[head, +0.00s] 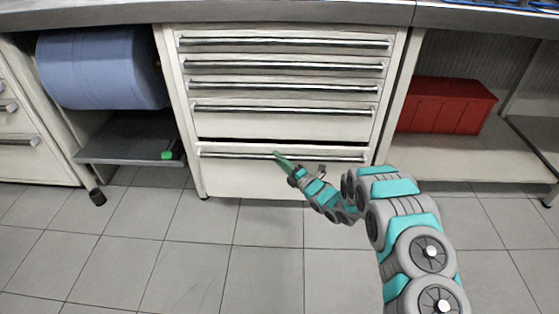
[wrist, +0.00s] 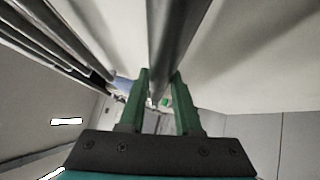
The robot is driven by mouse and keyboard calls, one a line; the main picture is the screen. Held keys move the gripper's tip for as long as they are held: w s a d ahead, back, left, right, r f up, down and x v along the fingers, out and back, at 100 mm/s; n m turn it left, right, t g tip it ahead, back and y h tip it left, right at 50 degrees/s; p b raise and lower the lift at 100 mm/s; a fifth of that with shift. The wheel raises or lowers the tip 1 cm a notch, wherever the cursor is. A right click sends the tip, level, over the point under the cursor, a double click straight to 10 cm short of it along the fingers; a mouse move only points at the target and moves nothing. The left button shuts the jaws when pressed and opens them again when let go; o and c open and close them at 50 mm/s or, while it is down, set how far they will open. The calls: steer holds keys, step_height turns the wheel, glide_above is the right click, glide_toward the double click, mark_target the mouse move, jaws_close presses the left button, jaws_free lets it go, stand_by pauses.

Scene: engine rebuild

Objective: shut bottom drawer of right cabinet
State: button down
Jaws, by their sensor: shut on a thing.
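The bottom drawer (head: 245,181) of the white cabinet in the middle of the head view stands a little open. A dark gap shows along its top edge. Its long metal handle (head: 225,154) runs across the front; in the wrist view the handle (wrist: 172,40) comes up between my fingers. My gripper (head: 279,157) is at the middle of this handle, with its green fingers (wrist: 162,82) on either side of the bar and shut on it. The drawer's inside is hidden.
The upper drawers (head: 280,72) of this cabinet look shut. A blue roll (head: 100,68) hangs above a grey shelf (head: 120,150) at left. A red box (head: 445,105) sits on a shelf at right. The tiled floor (head: 260,260) in front is clear.

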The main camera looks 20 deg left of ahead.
mark_target(281, 153)
stand_by(0.3)
steer(key=w+b, duration=0.1)
steer(key=w, duration=0.1)
steer(key=w+a+b, duration=0.1)
steer(key=w, duration=0.1)
steer(key=shift+w, duration=0.2)
steer(key=c, duration=0.6)
jaws_free()
steer(key=shift+w, duration=0.1)
steer(key=v, duration=0.7)
steer(key=shift+s+d+b, duration=0.25)
steer(key=shift+d+b, duration=0.05)
steer(key=shift+b, duration=0.1)
steer(key=shift+d+f, duration=0.1)
steer(key=shift+f, duration=0.1)
